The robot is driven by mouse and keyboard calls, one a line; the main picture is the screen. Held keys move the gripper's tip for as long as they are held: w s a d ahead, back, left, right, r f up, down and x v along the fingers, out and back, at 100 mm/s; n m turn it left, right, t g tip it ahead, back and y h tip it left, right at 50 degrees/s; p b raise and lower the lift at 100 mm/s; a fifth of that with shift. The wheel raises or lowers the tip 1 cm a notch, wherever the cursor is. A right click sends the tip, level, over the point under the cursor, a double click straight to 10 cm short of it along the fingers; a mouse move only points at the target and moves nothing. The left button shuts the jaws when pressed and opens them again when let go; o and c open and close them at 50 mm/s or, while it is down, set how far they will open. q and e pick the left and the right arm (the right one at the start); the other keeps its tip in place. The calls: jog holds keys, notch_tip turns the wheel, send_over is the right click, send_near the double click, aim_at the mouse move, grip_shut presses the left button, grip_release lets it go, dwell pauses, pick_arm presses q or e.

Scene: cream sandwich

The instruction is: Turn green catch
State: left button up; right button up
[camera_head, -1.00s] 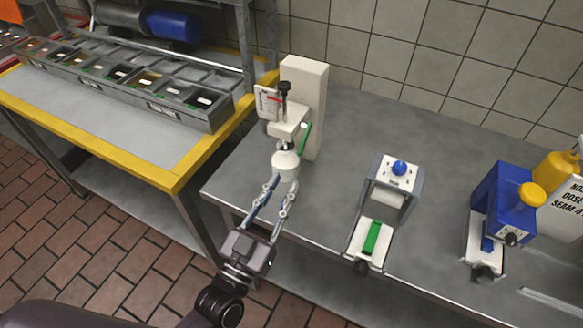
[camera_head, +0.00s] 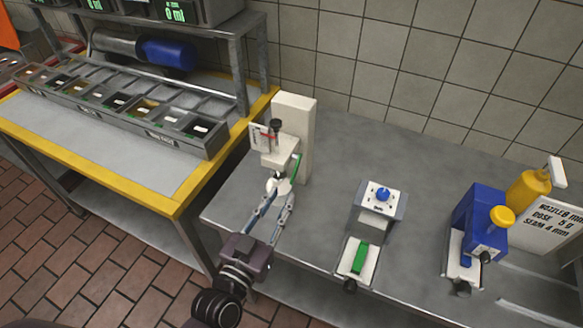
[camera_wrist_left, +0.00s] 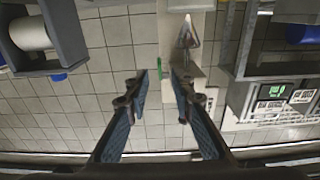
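The green catch (camera_head: 296,167) is a thin green lever on the right side of a white upright dispenser (camera_head: 295,125) with a black knob on top. It also shows as a narrow green strip in the left wrist view (camera_wrist_left: 159,68). My left gripper (camera_head: 282,197) is at the dispenser's white nozzle, just below the catch. In the left wrist view its two fingers (camera_wrist_left: 160,84) are apart with nothing between them, and the green strip appears beyond the gap. Whether a finger touches the nozzle, I cannot tell. My right gripper is not in view.
A grey press with a blue knob (camera_head: 383,194) and green block (camera_head: 360,258) stands to the right. A blue device (camera_head: 480,225), yellow bottle (camera_head: 527,190) and sign (camera_head: 553,228) stand farther right. A yellow-edged table with a bin rack (camera_head: 120,108) is at the left.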

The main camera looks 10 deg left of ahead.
aim_at(291, 182)
pick_arm(q)
jog(key=shift+w+d+r, duration=0.15)
jog(key=shift+w+d, duration=0.05)
jog(key=shift+w, duration=0.35)
jog(key=p+x, duration=0.1)
jog(key=x, duration=0.5)
jog(key=shift+w+d+p, duration=0.15)
jog(key=shift+w+p, duration=0.2)
jog(key=shift+w, duration=0.05)
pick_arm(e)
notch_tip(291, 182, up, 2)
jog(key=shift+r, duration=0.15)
pick_arm(q)
jog(key=shift+c, duration=0.2)
grip_shut()
